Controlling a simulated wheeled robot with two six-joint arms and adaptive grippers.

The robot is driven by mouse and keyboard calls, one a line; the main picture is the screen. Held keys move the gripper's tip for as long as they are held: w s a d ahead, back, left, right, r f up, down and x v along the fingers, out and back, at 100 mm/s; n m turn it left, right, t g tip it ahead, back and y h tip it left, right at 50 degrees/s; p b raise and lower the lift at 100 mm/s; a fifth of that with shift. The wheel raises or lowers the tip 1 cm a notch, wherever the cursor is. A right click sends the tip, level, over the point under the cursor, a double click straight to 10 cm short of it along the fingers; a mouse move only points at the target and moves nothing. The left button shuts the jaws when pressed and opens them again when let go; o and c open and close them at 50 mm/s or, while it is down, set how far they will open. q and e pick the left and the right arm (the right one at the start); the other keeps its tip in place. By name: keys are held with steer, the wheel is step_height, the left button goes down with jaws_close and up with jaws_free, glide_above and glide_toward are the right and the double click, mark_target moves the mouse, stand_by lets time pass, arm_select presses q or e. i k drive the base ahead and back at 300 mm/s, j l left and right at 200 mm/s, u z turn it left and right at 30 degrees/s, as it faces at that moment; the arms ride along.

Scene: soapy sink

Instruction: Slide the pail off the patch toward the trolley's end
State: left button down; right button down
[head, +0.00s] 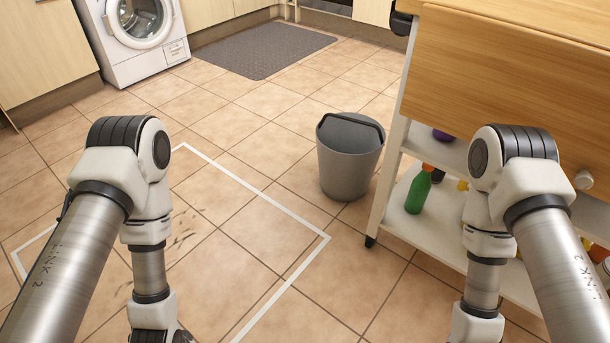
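A grey pail (348,160) with a dark handle lying along its rim stands upright on the tiled floor. It is outside the white-outlined patch (262,199), beyond its right side, and close beside the left end of the trolley (394,135). I cannot tell whether the pail touches the trolley. Dark smudges mark the floor inside the patch. My two arms hang down at the left and right of the head view, apart from the pail. Both grippers are below the bottom edge or too cut off to see their fingers.
The trolley has a wooden top, white shelves and a caster. A green bottle (418,190) and other bottles stand on its lower shelf. A dark mat (262,50) and a washing machine (137,30) are at the back. Floor left of the pail is clear.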

mark_target(349, 146)
steer(key=z, duration=0.45)
steer(key=k+z, duration=0.1)
steer(key=z, duration=0.3)
steer(key=k+z, duration=0.1)
steer(key=z, duration=0.8)
steer(key=i+j, duration=0.15)
steer(key=j, duration=1.3)
steer(key=i+j, duration=0.1)
steer(key=j, duration=1.4)
steer(key=i+j+z, duration=0.1)
steer(key=j, duration=1.35)
steer(key=i+j, duration=0.1)
steer(key=j, duration=1.35)
